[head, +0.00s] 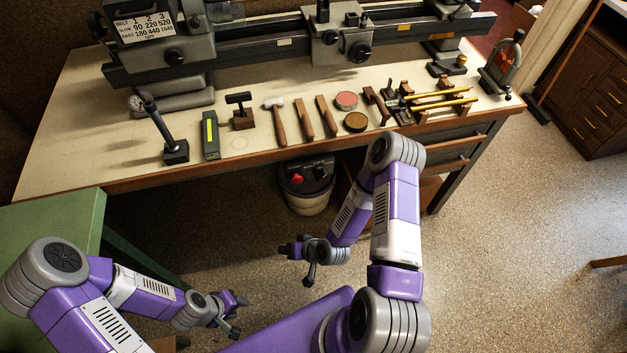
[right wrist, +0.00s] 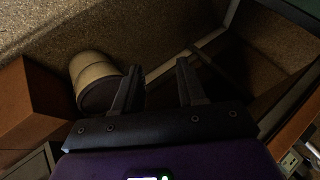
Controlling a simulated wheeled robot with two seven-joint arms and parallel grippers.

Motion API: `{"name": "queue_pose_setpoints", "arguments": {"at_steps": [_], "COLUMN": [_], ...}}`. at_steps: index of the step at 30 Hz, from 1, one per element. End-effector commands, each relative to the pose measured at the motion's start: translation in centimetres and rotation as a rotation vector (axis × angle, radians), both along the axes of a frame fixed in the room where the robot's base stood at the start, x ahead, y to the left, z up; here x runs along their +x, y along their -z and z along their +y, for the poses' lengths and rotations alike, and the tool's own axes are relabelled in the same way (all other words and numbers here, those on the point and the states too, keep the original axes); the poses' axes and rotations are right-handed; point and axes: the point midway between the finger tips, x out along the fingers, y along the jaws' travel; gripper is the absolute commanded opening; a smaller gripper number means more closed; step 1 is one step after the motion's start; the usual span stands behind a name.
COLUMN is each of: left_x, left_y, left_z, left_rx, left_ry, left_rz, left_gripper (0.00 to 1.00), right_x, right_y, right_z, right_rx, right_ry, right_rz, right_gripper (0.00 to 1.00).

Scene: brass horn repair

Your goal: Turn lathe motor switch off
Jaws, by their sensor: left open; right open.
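The lathe (head: 290,48) stands along the back of the bench, with a speed chart plate (head: 144,25) and a dark knob (head: 175,57) on its headstock. A dark unit with a red button (head: 297,178) and a black knob (head: 321,172) sits below the bench's front edge. I cannot tell which control is the lathe motor switch. My right gripper (head: 297,262) is open and empty, in front of and below that unit; its fingers (right wrist: 159,68) also show apart in the right wrist view. My left gripper (head: 238,312) is open and empty at the lower left, far from the lathe.
Mallets, wooden-handled tools and round tins (head: 355,122) lie along the bench top (head: 75,140). A green table (head: 60,222) stands at left. A pale drum (right wrist: 92,70) shows beside my fingers in the right wrist view.

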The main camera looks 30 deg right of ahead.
Motion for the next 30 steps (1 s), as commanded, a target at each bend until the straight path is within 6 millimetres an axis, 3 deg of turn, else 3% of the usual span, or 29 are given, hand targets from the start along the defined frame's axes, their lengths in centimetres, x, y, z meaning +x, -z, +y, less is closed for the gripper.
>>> {"name": "queue_pose_setpoints", "arguments": {"at_steps": [3,6,9,13,19,30], "left_x": [0.0,0.0,0.0,0.0,0.0,0.0], "left_y": [0.3,0.4,0.5,0.6,0.9,1.9], "left_z": [0.0,0.0,0.0,0.0,0.0,0.0], "left_rx": [0.0,0.0,0.0,0.0,0.0,0.0], "left_ry": [0.0,0.0,0.0,-0.001,-0.001,-0.001], "left_rz": [0.0,0.0,0.0,0.0,0.0,0.0], "left_gripper": [0.43,0.43,0.43,0.43,0.43,0.43], "right_x": [4.1,6.2,6.8,6.5,6.9,12.3], "right_y": [-1.3,-3.5,-5.5,-7.4,-8.3,-8.2], "right_z": [-3.3,-7.0,-10.8,-14.3,-16.1,-17.3], "right_rx": [0.029,0.025,0.007,-0.022,-0.039,-0.039], "right_ry": [0.182,0.342,0.495,0.634,0.7,0.696], "right_rz": [-0.284,-0.502,-0.675,-0.818,-0.889,-0.885], "right_gripper": [0.4,0.4,0.4,0.4,0.4,0.4]}}
